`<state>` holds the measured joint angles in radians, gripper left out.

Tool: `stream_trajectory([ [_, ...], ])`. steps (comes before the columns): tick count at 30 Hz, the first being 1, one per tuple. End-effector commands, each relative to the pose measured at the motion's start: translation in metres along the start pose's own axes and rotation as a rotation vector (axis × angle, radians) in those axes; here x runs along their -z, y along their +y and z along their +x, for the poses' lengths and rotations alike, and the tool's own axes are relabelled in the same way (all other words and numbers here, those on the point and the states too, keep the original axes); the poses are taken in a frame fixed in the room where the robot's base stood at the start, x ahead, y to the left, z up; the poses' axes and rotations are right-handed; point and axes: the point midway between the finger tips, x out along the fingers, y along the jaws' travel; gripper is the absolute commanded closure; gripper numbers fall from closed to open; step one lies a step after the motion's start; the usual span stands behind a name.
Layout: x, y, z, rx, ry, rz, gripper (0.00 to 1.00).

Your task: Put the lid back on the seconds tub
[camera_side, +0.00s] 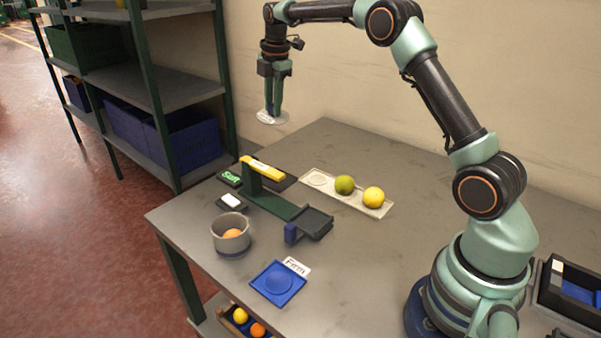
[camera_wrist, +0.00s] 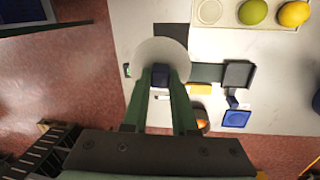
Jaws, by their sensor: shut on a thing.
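My gripper (camera_side: 273,104) is shut on the knob of a pale round lid (camera_side: 266,118) and holds it high above the table's far left corner. In the wrist view, the lid (camera_wrist: 152,50) shows as a pale disc around a dark blue knob between the fingertips (camera_wrist: 160,80). A grey round tub (camera_side: 231,245) stands uncovered near the table's left edge, well below the lid and to its left in the side view. An orange (camera_side: 232,234) lies inside it. In the wrist view, a finger partly hides the tub and the orange (camera_wrist: 202,125).
A dark green stand with a yellow bar (camera_side: 262,168) is behind the tub. A pale tray (camera_side: 319,182) holds a green fruit (camera_side: 344,184) and a yellow fruit (camera_side: 373,197). A blue dish (camera_side: 278,284) lies at the front by a "Firm" card. A shelf rack stands left.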

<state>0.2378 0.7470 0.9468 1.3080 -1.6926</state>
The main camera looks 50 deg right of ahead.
Motion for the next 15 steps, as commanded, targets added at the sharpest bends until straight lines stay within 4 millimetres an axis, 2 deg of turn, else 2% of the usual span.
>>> stream_trajectory([
  [4,0.034,-0.007,0.003,0.017,0.01,-0.076,1.0],
  [8,0.085,-0.023,0.011,0.039,0.024,-0.192,1.0],
  [12,0.141,-0.05,0.021,0.066,0.038,-0.335,1.0],
  [15,0.176,-0.073,0.028,0.084,0.046,-0.431,1.0],
])
